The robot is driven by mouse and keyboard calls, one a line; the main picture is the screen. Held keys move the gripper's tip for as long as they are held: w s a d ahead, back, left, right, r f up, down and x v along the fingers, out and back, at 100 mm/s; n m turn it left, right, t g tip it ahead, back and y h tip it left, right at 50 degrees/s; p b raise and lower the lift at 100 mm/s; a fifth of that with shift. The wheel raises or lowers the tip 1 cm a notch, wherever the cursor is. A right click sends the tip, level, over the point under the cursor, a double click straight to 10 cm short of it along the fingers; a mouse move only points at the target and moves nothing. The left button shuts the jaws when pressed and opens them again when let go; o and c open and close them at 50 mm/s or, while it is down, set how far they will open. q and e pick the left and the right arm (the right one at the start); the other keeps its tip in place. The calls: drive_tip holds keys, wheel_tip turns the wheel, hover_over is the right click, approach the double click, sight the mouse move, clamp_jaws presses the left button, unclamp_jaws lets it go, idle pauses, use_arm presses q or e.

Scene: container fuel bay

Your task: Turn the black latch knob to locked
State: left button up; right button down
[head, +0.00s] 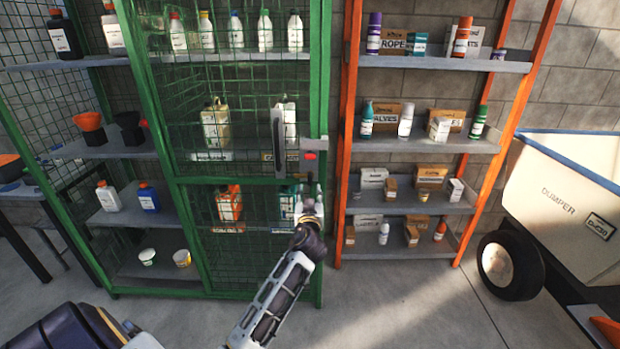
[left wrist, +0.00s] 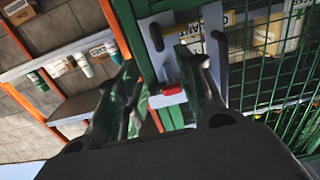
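A green mesh cage door carries a pale latch plate (head: 292,161) on its right edge, with a tall dark handle (head: 278,135) and a small red piece (head: 310,156). My left gripper (head: 309,206) is just below this plate in the head view. In the left wrist view its fingers (left wrist: 165,105) are apart and empty, with the red piece (left wrist: 172,88) showing between them, beyond the tips. A dark upright part (left wrist: 156,37), possibly the black latch knob, sits on the plate past the fingers. I cannot tell its setting or any contact. My right gripper is not in view.
Orange-framed shelves (head: 350,140) with bottles and boxes stand right of the cage. A white dumper (head: 560,190) with a black wheel (head: 510,265) is at the far right. The cage shelves hold bottles and canisters. The concrete floor (head: 400,305) in front is clear.

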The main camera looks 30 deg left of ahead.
sight(310, 177)
use_arm(q)
drive_tip(key=shift+x, duration=5.9)
clamp_jaws()
